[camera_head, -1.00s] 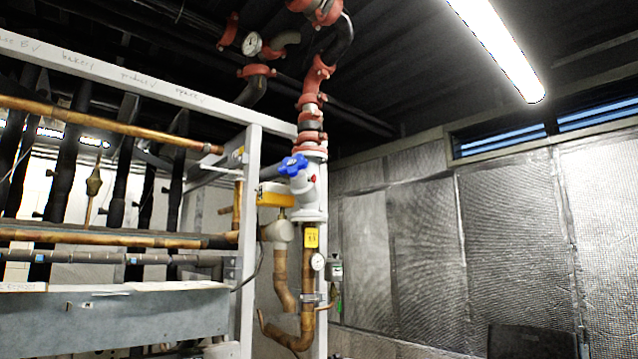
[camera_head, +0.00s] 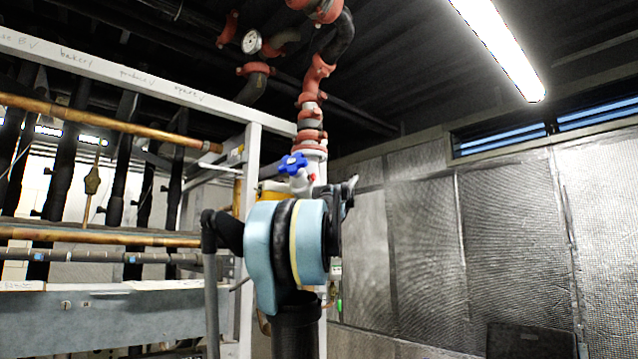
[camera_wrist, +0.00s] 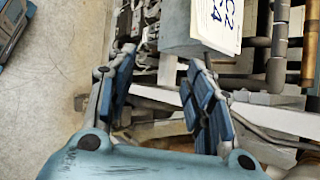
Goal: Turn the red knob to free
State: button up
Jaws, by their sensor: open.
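A small red part (camera_head: 312,178), perhaps the red knob, shows on the white valve body beneath a blue handwheel (camera_head: 292,164). It is tiny here and I cannot read its setting. My arm stands in front of the lower valve and hides the pipe below it. In the wrist view my gripper (camera_wrist: 162,60) is open, with blue-padded fingers apart and nothing between them. No red knob shows in the wrist view. The gripper looks over pipes and rack parts there, away from the handwheel.
A white rack frame (camera_head: 252,190) with copper pipes (camera_head: 100,118) stands at the left. A box marked with handwriting (camera_wrist: 215,22) is just beyond my fingers in the wrist view. Bare floor (camera_wrist: 50,90) lies at its left. A panelled wall (camera_head: 510,240) is at the right.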

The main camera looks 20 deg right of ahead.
jog(key=w+d+r+m+t+y, duration=0.2)
jog(key=w+d+r+m, duration=0.1)
jog(key=d+r, duration=0.6)
jog(key=w+d+r+m+t+y, duration=0.15)
jog(key=w+d+r+m, duration=0.35)
jog(key=r, duration=0.6)
jog(key=s+d+r+m+t+y, duration=0.1)
jog(key=s+d+r+t, duration=0.15)
jog(key=d+r, duration=0.5)
jog(key=s+d+r+m+t+y, duration=0.15)
jog(key=s+d+r, duration=0.3)
jog(key=d, duration=0.55)
jog(key=w+d+x, duration=0.1)
jog(key=x, duration=1.7)
jog(key=shift+a+t+h, duration=0.15)
jog(key=shift+t+h, duration=0.2)
jog(key=shift+h, duration=0.05)
jog(key=shift+w+r, duration=0.15)
jog(key=c, duration=1.1)
jog(key=shift+o, duration=0.2)
jog(key=shift+r, duration=0.1)
